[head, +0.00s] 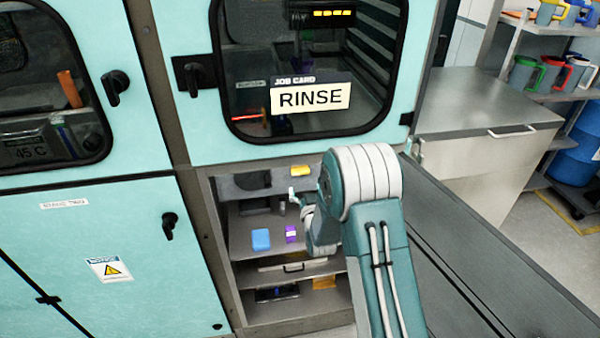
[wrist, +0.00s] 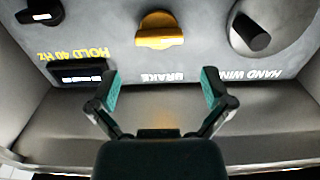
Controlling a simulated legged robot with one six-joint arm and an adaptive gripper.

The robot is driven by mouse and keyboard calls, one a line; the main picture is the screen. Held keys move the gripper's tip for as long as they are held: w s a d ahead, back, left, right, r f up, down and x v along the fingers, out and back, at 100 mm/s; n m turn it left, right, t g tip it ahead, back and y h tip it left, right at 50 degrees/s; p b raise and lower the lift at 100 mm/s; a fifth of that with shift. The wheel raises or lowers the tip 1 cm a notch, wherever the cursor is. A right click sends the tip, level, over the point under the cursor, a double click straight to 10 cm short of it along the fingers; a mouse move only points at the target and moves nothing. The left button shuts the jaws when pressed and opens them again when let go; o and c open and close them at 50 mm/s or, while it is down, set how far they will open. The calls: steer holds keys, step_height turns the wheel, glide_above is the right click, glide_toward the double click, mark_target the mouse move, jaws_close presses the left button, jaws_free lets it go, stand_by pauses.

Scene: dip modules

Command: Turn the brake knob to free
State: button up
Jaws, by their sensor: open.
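The brake knob (wrist: 160,30) is a yellow knob with a raised bar running across it. It sits on a grey panel at the top middle of the wrist view, above an upside-down BRAKE label. My gripper (wrist: 160,86) is open and empty, its two teal-padded fingers spread apart below the knob in the picture and not touching it. In the head view my gripper (head: 297,197) is small and partly hidden by my arm at the open bay of the cabinet. I cannot read the knob's setting.
In the wrist view, a black knob (wrist: 40,10) and a dark display (wrist: 80,74) lie left, and a hand wind knob (wrist: 252,32) lies right. In the head view, a blue block (head: 261,240) and a purple block (head: 291,233) rest on the bay's shelf. A job card (head: 311,97) reads RINSE.

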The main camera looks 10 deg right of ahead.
mark_target(301, 174)
steer(key=w, duration=0.8)
steer(key=c, duration=0.9)
